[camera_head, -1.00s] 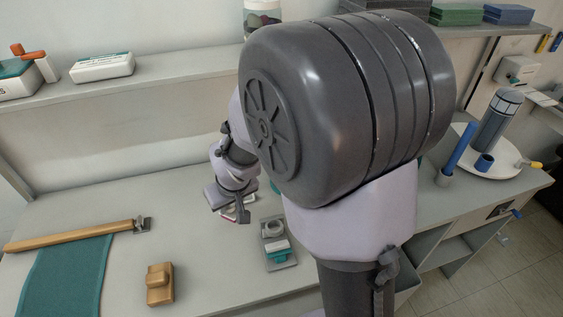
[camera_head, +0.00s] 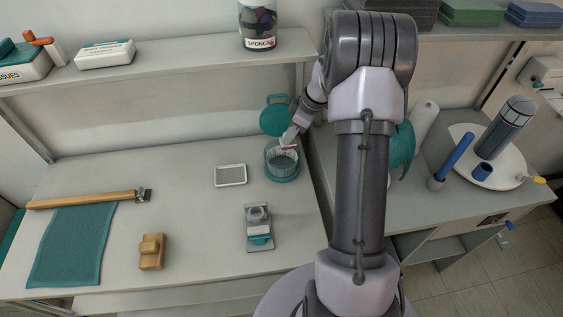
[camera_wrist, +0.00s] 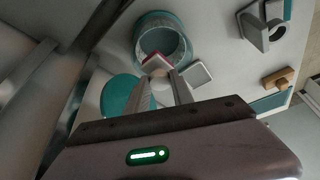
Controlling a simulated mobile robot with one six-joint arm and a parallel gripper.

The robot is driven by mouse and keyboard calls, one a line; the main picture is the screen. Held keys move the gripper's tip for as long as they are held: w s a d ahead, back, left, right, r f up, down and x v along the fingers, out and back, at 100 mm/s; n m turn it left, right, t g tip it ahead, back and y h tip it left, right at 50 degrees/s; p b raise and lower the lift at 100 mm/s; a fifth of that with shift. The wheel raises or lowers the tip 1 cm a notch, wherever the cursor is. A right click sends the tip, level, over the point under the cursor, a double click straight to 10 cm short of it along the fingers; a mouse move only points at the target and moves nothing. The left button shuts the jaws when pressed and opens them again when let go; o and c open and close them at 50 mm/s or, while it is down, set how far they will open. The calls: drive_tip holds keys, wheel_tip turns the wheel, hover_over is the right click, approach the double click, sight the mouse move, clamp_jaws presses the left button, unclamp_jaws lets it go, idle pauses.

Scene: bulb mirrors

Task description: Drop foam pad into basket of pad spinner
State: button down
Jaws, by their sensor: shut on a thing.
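The pad spinner is a clear round basket with teal rims (camera_head: 282,174), standing near the back right of the left table. Its teal lid (camera_head: 275,118) is swung open behind it. In the wrist view the open basket (camera_wrist: 147,26) shows beyond my fingertips, with the lid (camera_wrist: 118,98) to the lower left. My gripper (camera_head: 289,140) is shut on the foam pad (camera_head: 286,149), white with a pinkish-red edge. The pad (camera_wrist: 154,60) is tilted and overlaps the basket's near rim in the wrist view. I cannot tell its exact height over the basket.
A small white-and-grey tray (camera_head: 230,175) lies left of the spinner. A grey device (camera_head: 259,236), a wooden block (camera_head: 151,252) and a teal cloth with a wooden bar (camera_head: 70,246) are nearer the front. A shelf (camera_head: 160,62) runs above the table.

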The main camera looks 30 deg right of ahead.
wheel_tip(320, 180, down, 4)
drive_tip(key=shift+f+b, duration=0.1)
drive_tip(key=shift+b, duration=0.7)
drive_tip(key=c, duration=1)
unclamp_jaws()
drive_tip(key=shift+c, duration=0.2)
drive_tip(key=shift+r, duration=0.2)
drive_tip(key=p+v, duration=0.4)
drive_tip(key=v, duration=1.3)
drive_tip(key=shift+r, duration=0.15)
